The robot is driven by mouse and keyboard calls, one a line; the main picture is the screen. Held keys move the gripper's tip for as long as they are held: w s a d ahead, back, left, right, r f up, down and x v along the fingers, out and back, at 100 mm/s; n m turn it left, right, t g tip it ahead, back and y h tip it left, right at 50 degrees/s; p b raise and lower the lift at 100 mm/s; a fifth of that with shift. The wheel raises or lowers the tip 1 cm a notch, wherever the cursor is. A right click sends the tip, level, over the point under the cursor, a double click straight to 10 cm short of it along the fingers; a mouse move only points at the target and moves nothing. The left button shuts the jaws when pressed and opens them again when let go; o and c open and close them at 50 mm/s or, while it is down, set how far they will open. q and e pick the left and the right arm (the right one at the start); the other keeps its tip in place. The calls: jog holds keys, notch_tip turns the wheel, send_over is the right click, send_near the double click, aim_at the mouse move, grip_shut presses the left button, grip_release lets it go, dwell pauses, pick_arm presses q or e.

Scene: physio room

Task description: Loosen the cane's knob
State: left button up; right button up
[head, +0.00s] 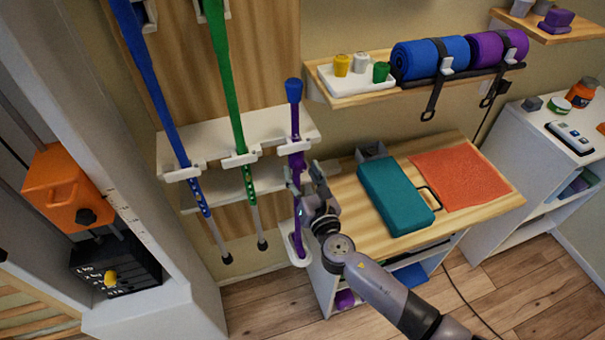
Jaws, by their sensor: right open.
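A purple cane (296,127) with a blue top end (294,90) stands upright in a white holder on the wall rack, its foot in a white base (298,258). My right gripper (303,190) is open at the cane's middle, with its fingers beside the shaft. I cannot tell whether they touch it. The gripper covers part of the shaft, and I cannot make out a knob there. A blue cane (160,95) and a green cane (228,90) hang to the left in white clips. My left gripper is not in view.
Right of the cane is a wooden-topped cabinet (470,215) with a teal case (394,196) and an orange cloth (460,178). Above it, a shelf (335,99) holds small pots and rolled mats. An orange weight machine block (62,187) stands at left.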

jog(key=v, duration=1.2)
